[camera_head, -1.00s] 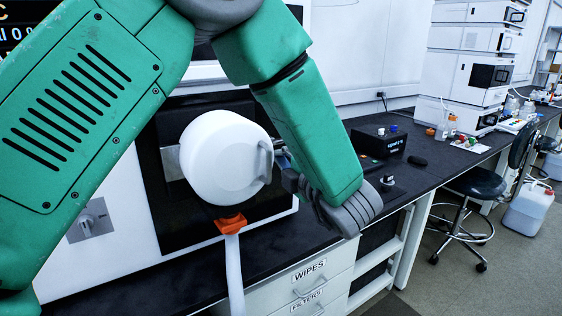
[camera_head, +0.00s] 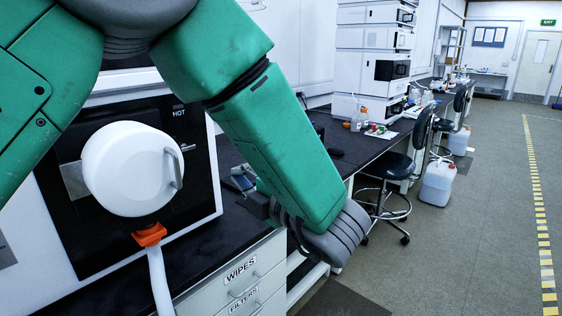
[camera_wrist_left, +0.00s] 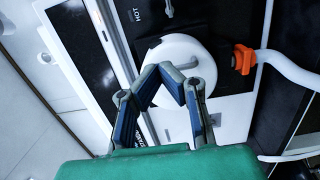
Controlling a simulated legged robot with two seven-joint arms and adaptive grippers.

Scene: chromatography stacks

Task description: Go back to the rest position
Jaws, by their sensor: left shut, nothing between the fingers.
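My left arm crosses the upper left of the head view, its green forearm slanting down to the right. My left gripper (camera_head: 243,180) shows only in part there, beyond the forearm, above the black bench top. In the left wrist view the gripper (camera_wrist_left: 163,72) is shut, its fingers meeting with nothing held between them. Behind the fingers in that view is a white round cover (camera_wrist_left: 190,58) on a black instrument front. The cover also shows in the head view (camera_head: 125,168), left of the gripper. My right gripper is out of view.
An orange connector (camera_head: 149,235) and white hose hang below the cover. Drawers marked WIPES (camera_head: 240,269) are under the bench. A black stool (camera_head: 392,165) and a white jug (camera_head: 437,183) stand at the right. The floor (camera_head: 470,240) at the right is clear.

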